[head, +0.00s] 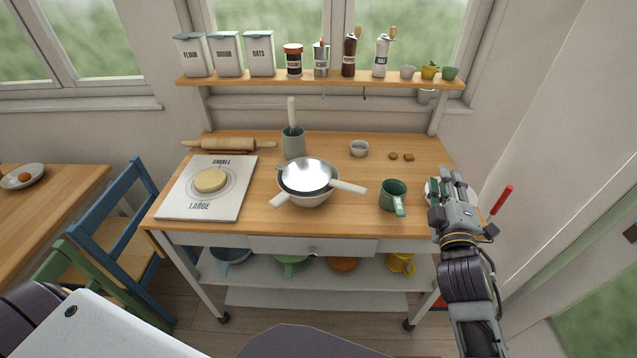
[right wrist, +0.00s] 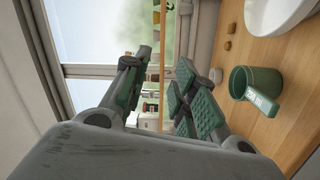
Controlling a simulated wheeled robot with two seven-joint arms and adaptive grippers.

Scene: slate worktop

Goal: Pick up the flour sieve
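My left gripper is out of view.
Small biscuits (head: 393,156) and a small cup (head: 359,148) lie behind. A board with dough (head: 172,212) is at left. A shelf of jars (head: 330,83) runs along the back.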

